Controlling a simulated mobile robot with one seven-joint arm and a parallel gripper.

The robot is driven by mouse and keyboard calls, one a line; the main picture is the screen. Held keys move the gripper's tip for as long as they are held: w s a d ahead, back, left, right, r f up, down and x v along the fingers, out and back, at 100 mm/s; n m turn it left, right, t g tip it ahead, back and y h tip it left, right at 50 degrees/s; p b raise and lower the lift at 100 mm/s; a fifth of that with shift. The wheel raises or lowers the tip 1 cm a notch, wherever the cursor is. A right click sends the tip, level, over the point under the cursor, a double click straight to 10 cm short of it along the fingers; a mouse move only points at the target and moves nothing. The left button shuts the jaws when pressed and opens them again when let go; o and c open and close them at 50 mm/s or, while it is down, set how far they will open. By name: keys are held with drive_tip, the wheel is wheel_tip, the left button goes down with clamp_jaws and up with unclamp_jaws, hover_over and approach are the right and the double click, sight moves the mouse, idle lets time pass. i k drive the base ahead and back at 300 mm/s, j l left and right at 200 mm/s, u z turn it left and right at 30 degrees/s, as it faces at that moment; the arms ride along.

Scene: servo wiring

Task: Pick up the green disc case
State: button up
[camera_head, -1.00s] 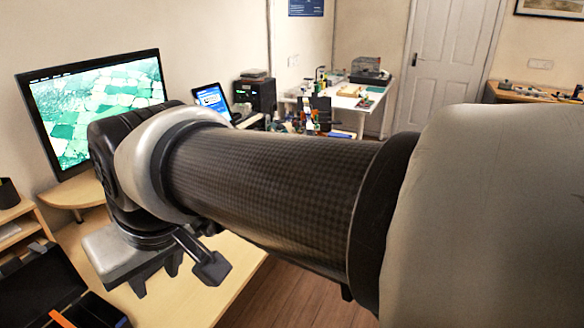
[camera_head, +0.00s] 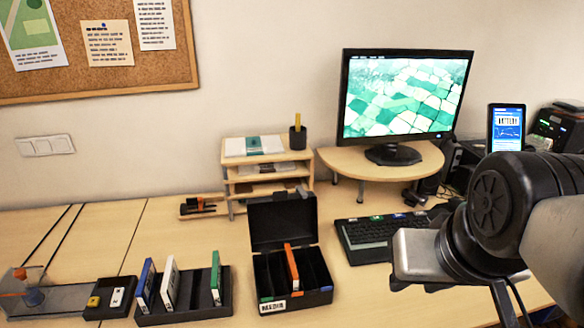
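The green disc case (camera_head: 216,277) stands upright at the right end of a black rack (camera_head: 195,312) on the desk, in the camera_head view. A white case (camera_head: 169,284) and a blue-edged case (camera_head: 146,285) stand to its left in the same rack. My gripper (camera_head: 415,286) is at the right, over the desk by the keyboard, well apart from the green case. Its two short black fingers look spread with nothing between them, though they are small and partly hidden beneath the silver body.
An open black media box (camera_head: 312,292) holding an orange case (camera_head: 292,267) stands between the rack and my gripper. A keyboard (camera_head: 378,232), monitor (camera_head: 403,100) and wooden shelf unit (camera_head: 229,181) stand behind. A small black tray (camera_head: 108,312) is left of the rack.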

sight(217, 286)
drive_tip(key=i+l+u, duration=0.1)
drive_tip(key=u, duration=0.35)
drive_tip(key=l+u, duration=0.15)
drive_tip(key=u, duration=0.95)
drive_tip(key=i+j+z, duration=0.2)
drive_tip(key=j, duration=0.25)
drive_tip(key=j+z, duration=0.2)
drive_tip(key=j, duration=0.3)
drive_tip(key=i+j+z, duration=0.1)
drive_tip(key=j+z, duration=0.15)
drive_tip(key=j, duration=0.25)
